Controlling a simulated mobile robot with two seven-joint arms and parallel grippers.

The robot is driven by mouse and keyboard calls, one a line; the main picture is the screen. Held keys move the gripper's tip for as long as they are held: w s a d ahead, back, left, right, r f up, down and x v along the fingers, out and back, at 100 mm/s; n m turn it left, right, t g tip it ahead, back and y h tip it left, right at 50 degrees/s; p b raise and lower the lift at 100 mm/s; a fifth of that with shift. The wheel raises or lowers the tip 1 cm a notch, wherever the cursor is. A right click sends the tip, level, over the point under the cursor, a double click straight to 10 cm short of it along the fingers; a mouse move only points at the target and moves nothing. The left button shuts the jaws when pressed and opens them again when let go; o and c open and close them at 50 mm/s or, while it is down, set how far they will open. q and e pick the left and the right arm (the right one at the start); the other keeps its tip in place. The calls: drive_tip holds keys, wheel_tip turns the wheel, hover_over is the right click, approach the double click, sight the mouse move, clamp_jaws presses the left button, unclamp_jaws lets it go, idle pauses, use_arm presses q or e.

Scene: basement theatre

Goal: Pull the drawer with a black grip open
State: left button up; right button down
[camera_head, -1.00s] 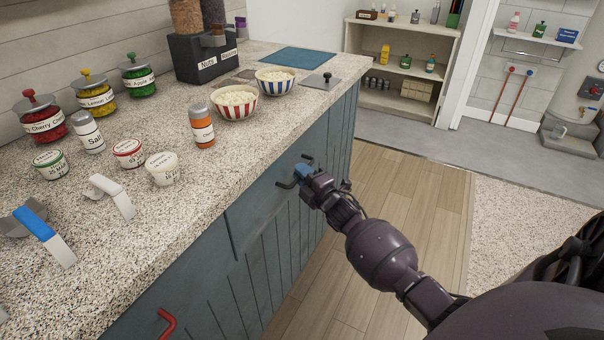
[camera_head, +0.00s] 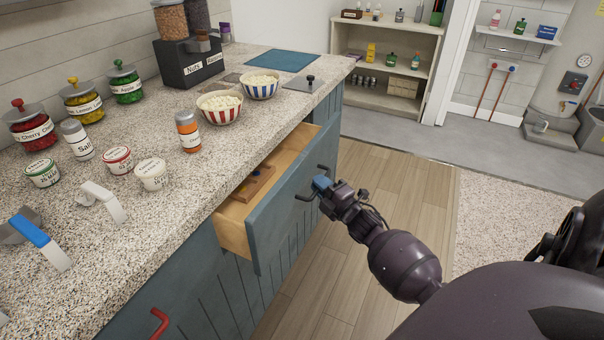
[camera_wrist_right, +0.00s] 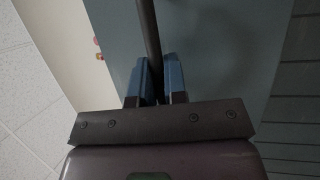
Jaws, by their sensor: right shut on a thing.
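The drawer (camera_head: 287,215) with the black grip (camera_head: 301,196) is part of the blue-grey counter front and stands out from it, partly open. Its pale wooden side shows, and a brown wooden piece (camera_head: 252,185) lies inside. My right gripper (camera_head: 319,185) is at the drawer front, shut on the black grip. In the right wrist view the dark bar of the grip (camera_wrist_right: 150,40) runs between the two blue fingers (camera_wrist_right: 158,80). The deeper inside of the drawer is hidden under the countertop. My left gripper is out of view.
A red handle (camera_head: 160,322) is on the cabinet front at lower left. The granite countertop (camera_head: 190,220) holds jars, tubs, two striped bowls and dispensers. The wooden floor (camera_head: 385,190) beside the drawer is clear. A shelf (camera_head: 385,100) stands at the back.

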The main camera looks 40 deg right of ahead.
drive_tip(key=s+d+p, duration=0.1)
drive_tip(key=s+d, duration=0.3)
drive_tip(key=s, duration=0.7)
drive_tip(key=s+d+p, duration=0.1)
drive_tip(key=s+d, duration=0.4)
drive_tip(key=s, duration=0.7)
drive_tip(key=shift+d, duration=0.25)
drive_tip(key=c, duration=1.2)
unclamp_jaws()
drive_tip(key=shift+o, duration=0.2)
